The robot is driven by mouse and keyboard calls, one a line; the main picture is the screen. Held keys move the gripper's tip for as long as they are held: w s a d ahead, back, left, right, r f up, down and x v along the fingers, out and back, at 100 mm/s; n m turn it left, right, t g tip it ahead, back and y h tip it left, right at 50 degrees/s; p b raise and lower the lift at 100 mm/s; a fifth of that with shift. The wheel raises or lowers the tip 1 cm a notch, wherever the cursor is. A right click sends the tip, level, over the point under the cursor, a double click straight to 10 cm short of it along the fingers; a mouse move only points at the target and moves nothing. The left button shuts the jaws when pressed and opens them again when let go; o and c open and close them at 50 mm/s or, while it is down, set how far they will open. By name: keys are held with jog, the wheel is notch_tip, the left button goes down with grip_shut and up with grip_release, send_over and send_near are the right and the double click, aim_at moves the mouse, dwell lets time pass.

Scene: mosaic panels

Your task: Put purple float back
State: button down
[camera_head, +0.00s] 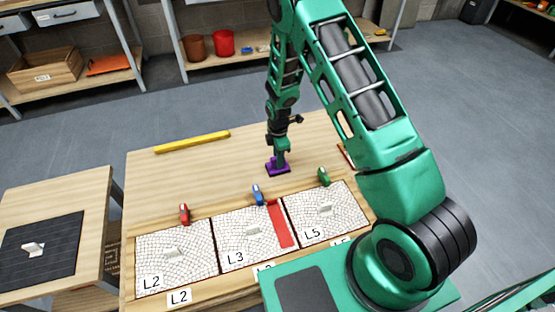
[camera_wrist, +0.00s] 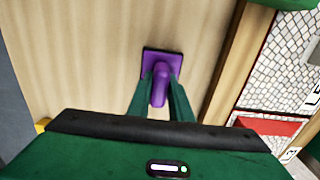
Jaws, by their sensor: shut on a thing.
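The purple float (camera_head: 277,169) is at the back middle of the wooden table, behind the mosaic panels. In the wrist view the purple float (camera_wrist: 160,66) shows as a flat square plate with an upright handle. My gripper (camera_head: 280,157) is above it, and in the wrist view the two green fingers (camera_wrist: 160,90) are shut on the handle. The plate is on or just above the bare wood; I cannot tell if it touches.
White mosaic panels L2 (camera_head: 172,259), L3 (camera_head: 235,250) and L5 (camera_head: 318,218) line the front. Red (camera_head: 184,213), blue (camera_head: 257,195) and green (camera_head: 323,176) tools stand along their back edge. A red strip (camera_head: 279,226) lies by L3. A yellow bar (camera_head: 192,142) lies at the back left.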

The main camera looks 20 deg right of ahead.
jog(key=c, duration=1.6)
grip_release()
jog(key=shift+f, duration=0.1)
notch_tip(320, 180, up, 12)
jog(key=s+d+r+m, duration=0.5)
jog(key=d+r, duration=0.2)
jog(key=r, duration=0.4)
jog(key=s+d+r+m, duration=0.7)
jog(key=s+r, duration=0.3)
jog(key=s, duration=0.1)
jog(key=s+d+r+m, duration=0.1)
jog(key=s+r+m, duration=0.1)
jog(key=s+m, duration=0.2)
jog(key=s+d+r+m, duration=0.1)
jog(key=s+m, duration=0.3)
jog(key=s, duration=0.7)
jog(key=s+d+r+m, duration=0.1)
jog(key=s+r+m, duration=0.2)
jog(key=s, duration=0.4)
jog(key=shift+s+r+m, duration=0.1)
jog(key=shift+s+m, duration=0.05)
jog(key=shift+m, duration=0.55)
